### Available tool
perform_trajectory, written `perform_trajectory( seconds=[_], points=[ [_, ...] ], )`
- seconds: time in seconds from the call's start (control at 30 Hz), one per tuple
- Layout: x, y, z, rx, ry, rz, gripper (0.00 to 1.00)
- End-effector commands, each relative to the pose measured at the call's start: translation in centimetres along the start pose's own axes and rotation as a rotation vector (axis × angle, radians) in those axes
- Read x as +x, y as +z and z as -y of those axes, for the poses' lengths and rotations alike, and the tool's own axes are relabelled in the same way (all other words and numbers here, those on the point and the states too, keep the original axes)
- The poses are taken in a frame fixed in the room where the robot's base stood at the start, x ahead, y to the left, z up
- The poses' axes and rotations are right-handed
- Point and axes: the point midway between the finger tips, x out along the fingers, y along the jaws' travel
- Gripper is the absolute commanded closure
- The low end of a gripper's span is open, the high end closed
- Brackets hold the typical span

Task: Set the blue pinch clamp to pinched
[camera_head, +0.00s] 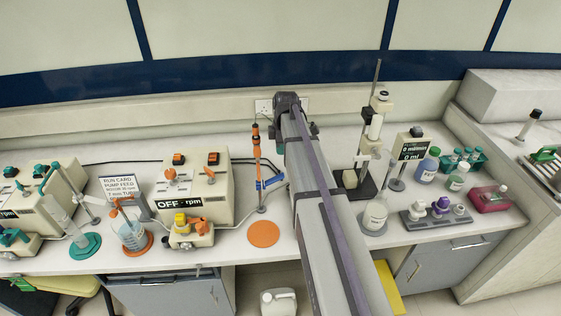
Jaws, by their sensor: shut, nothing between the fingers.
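The blue pinch clamp (270,183) sits low beside the upright orange column (257,150), left of my arm. It looks like a small blue body with a bar slanting up to the right toward my arm. It is too small to tell whether its jaw is pinched or open. My arm reaches from the bottom of the picture to the back wall, passing just right of the clamp. My gripper cannot be made out; it is hidden behind or below the arm links.
An orange disc (263,234) lies in front of the column. A pump reading OFF rpm (194,188) stands to the left, with a beaker (132,235) beside it. Right of my arm stand a dark stand (367,165), a bottle (375,214) and a grey rack (436,217).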

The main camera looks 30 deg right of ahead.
Motion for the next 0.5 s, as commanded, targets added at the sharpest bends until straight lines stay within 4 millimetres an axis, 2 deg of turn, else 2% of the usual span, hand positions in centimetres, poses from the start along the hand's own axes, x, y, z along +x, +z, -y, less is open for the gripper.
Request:
perform_trajectory(
  seconds=[0.3,0.5],
  points=[
    [6.5,0.1,0.0,0.001,0.000,0.000,1.00],
    [9.5,0.1,0.0,0.001,0.000,0.000,1.00]
  ],
)
